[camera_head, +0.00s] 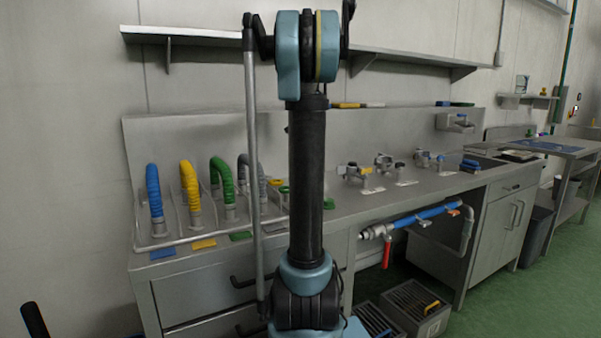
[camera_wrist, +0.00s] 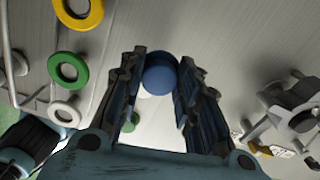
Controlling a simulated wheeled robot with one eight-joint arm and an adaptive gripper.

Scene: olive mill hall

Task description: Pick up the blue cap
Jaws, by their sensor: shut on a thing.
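The blue cap (camera_wrist: 160,76) is a round, dark blue piece in the wrist view. It sits between the tips of the two dark, ridged fingers of my gripper (camera_wrist: 162,58). The fingers are shut on its sides, with a gap between them nearer the palm. A pale round shape shows just below the cap; I cannot tell whether they touch. In the head view my gripper and this cap are hidden behind my arm.
A yellow ring (camera_wrist: 77,12), a green ring (camera_wrist: 68,70) and a white ring (camera_wrist: 64,114) lie left on the steel counter (camera_head: 345,208). Metal fittings (camera_wrist: 290,105) stand right. Coloured hoses (camera_head: 190,190) stand in a rack, and a shelf (camera_head: 410,59) runs above.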

